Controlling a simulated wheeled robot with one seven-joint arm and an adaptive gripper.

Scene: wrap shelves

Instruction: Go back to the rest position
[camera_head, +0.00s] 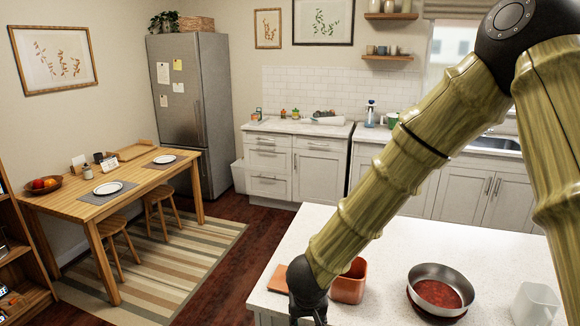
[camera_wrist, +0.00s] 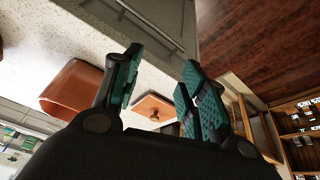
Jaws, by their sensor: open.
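My gripper (camera_head: 308,312) hangs over the front edge of the white counter (camera_head: 390,240), at the lower edge of the head view, where its fingertips are cut off. In the wrist view my gripper (camera_wrist: 162,62) shows its two teal-padded fingers spread apart with nothing between them. My arm reaches down from the upper right. An orange container (camera_head: 350,286) stands just right of the gripper; it also shows left of the fingers in the wrist view (camera_wrist: 72,88). A flat orange-brown square piece (camera_head: 278,279) lies left of the gripper, partly hidden behind it.
A metal pan (camera_head: 440,273) and a white mug (camera_head: 535,304) stand farther right on the counter. A wooden table (camera_head: 130,180) with plates, two stools and a fridge (camera_head: 192,100) are at the left. A shelf (camera_head: 18,255) stands at the left edge. The floor between is clear.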

